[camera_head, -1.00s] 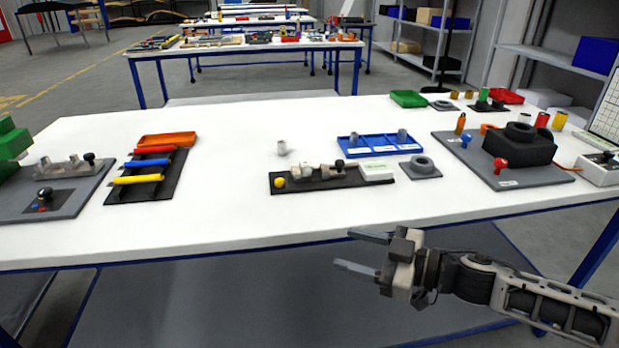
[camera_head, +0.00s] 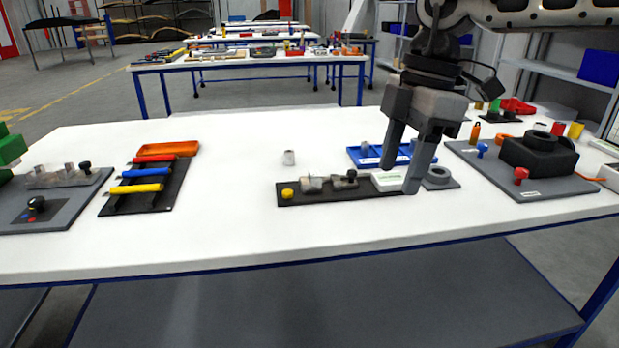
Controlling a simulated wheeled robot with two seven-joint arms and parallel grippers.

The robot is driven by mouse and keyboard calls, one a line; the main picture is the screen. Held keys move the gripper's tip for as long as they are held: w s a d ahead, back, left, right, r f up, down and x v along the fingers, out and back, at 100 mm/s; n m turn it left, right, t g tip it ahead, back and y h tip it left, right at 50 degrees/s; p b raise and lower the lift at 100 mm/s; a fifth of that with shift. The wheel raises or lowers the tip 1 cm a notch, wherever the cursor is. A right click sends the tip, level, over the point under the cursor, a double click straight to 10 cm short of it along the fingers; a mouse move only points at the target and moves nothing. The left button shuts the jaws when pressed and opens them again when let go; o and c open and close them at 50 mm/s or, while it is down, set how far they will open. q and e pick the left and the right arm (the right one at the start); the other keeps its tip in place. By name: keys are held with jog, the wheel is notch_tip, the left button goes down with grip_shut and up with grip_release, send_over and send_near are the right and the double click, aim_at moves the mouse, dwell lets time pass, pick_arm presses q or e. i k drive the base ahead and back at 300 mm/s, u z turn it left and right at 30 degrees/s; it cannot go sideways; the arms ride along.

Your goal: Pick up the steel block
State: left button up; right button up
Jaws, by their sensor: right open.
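A small grey metal piece (camera_head: 288,157) stands alone on the white table, left of centre; it may be the steel block, but it is too small to be sure. Grey metal pieces (camera_head: 312,184) also sit on a black fixture plate (camera_head: 291,195) with a yellow knob. My right gripper (camera_head: 399,178) hangs from the upper right with its fingers pointing down, open and empty. It is right of the loose grey piece, in front of the fixture's right end and the blue tray (camera_head: 362,156). Its height above the table is hard to tell. My left gripper is out of view.
An orange tray (camera_head: 169,149) and a black rack with red, blue and yellow bars (camera_head: 140,188) stand at the left. A grey ring on a plate (camera_head: 438,176) and a black block on a grey board (camera_head: 538,152) are at the right. The table front is clear.

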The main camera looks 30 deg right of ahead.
aim_at(315, 176)
jog(key=i, duration=0.85)
